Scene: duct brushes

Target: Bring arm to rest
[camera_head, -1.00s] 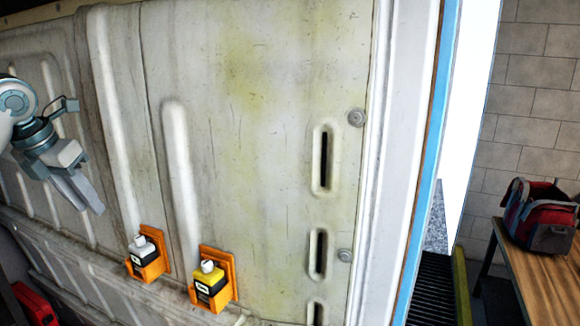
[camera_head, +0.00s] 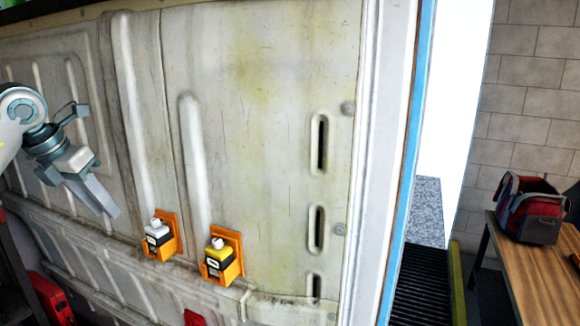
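My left gripper (camera_head: 93,194) hangs at the left in the head view, pointing down and to the right in front of the pale wall panel (camera_head: 270,120). Its fingers look close together and no object shows between them, but the angle hides whether they are open or shut. It is apart from the two bottles. A white bottle (camera_head: 157,236) sits in an orange holder on the panel, and a yellow bottle (camera_head: 217,258) sits in another to its right. My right gripper does not show.
A wooden table (camera_head: 540,270) with a red and grey bag (camera_head: 532,208) stands at the right by a block wall. A blue-edged frame (camera_head: 408,170) borders the panel. A red object (camera_head: 50,298) is at the lower left. Space before the middle panel looks clear.

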